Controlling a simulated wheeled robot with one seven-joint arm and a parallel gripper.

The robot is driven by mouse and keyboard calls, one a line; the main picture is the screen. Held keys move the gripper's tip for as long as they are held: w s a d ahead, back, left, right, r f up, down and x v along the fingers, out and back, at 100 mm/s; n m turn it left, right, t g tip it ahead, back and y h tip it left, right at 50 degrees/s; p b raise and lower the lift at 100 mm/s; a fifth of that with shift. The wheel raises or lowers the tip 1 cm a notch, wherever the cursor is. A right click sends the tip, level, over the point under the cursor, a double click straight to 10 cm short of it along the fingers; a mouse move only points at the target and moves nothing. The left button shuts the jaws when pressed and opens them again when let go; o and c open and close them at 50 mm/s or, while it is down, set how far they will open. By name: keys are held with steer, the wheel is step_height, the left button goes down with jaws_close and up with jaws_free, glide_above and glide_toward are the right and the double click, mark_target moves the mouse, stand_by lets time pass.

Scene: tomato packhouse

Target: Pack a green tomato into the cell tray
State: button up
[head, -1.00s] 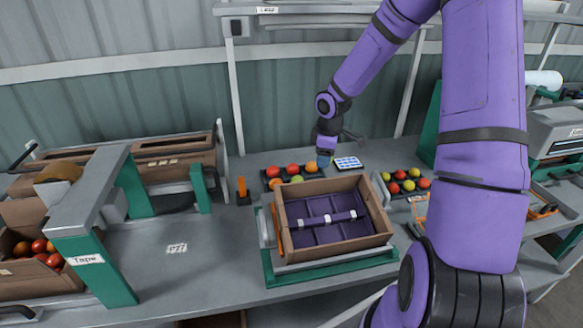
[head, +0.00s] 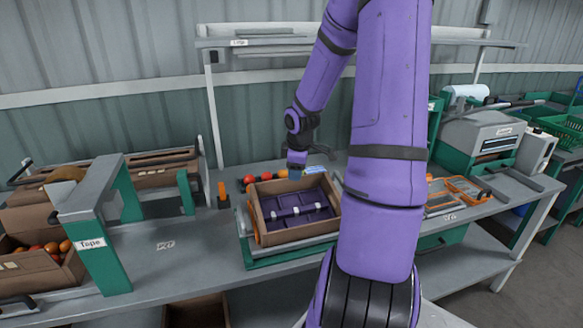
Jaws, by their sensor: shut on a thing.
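A purple cell tray (head: 290,201) sits inside an open cardboard box (head: 302,231) on the bench. A band with white clips runs across the cells, and I see no tomato in them. Behind the box is a row of tomatoes; two red ones (head: 248,180) and an orange one (head: 283,174) show above its back edge. My gripper (head: 296,173) points down at the right end of that row, behind the box's back wall. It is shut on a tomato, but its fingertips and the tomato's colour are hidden. No green tomato is clearly visible now.
My upper arm hides the bench right of the box. A blue-white pad (head: 316,169) lies behind the box. A green-legged tape station (head: 98,240) and a crate of tomatoes (head: 40,272) stand left.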

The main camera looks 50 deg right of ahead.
steer(key=shift+x, duration=6.9)
steer(key=shift+s, duration=0.1)
steer(key=o, duration=0.8)
steer(key=shift+v, duration=5.2)
steer(key=shift+r, duration=0.3)
steer(key=shift+a, duration=0.1)
